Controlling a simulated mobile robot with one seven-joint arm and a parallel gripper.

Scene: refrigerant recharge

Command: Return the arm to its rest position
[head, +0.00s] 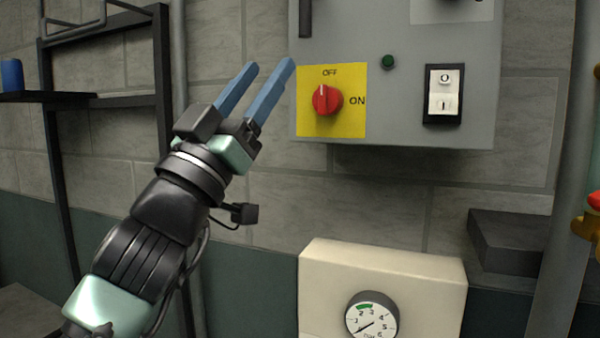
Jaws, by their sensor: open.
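My gripper (270,75) is in the middle left of the head view, at the end of my raised arm. Its two blue fingers point up and to the right, apart, with nothing between them. The fingertips appear just left of a grey control box (420,105) on the wall. A red rotary switch (326,100) sits on a yellow plate (350,120) marked OFF and ON. Its white mark points up toward OFF. I cannot tell whether the fingers touch the box.
A cream unit with a pressure gauge (372,317) stands below the control box. A black shelf frame (62,190) with a blue cup (12,74) is at left. A grey pipe (575,130) with a red-and-brass valve (589,226) is at right. A grey ledge (510,240) juts out beside it.

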